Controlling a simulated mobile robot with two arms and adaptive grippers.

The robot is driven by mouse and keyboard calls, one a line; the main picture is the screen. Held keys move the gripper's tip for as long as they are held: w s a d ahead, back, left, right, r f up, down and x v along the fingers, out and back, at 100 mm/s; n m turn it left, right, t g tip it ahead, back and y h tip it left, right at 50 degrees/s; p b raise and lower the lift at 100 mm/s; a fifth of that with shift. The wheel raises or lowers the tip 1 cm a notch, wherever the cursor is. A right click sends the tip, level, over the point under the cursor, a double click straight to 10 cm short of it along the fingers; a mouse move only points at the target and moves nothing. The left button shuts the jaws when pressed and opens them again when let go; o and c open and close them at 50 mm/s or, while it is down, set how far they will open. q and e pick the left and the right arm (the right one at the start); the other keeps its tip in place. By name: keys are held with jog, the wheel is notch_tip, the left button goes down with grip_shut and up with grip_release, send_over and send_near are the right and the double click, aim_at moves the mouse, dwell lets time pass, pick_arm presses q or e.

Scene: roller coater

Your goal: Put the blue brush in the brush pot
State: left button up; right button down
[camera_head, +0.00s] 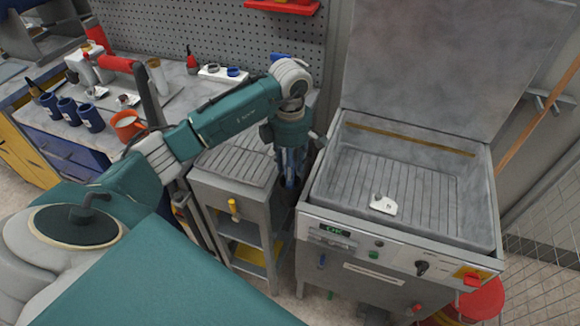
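My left gripper (291,168) points down in the gap between the grey ribbed stand and the open machine. Its fingers are small and dark, with blue showing around them; I cannot tell whether they are open or shut, or whether that blue is a brush. No blue brush can be made out for certain. Several dark blue cups (68,111) stand on the left bench, with a dark handle sticking up by the leftmost. An orange-red pot (127,126) stands to their right. I cannot tell which of these is the brush pot. My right gripper is not in view.
The grey ribbed stand (232,168) has a yellow-handled item (234,209) on its front. The machine (358,250) has its lid raised and a small white item (383,204) in its basin. A red bucket (482,301) stands at the lower right.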

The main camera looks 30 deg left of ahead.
pick_arm(q)
jog(key=shift+r, duration=0.1)
jog(key=shift+r, duration=0.2)
notch_tip(320, 180, up, 6)
jog(key=shift+w+r+b, duration=0.1)
jog(key=shift+r+b, duration=0.1)
jog(key=shift+b, duration=0.85)
notch_tip(320, 180, up, 4)
jog(key=shift+r, duration=0.7)
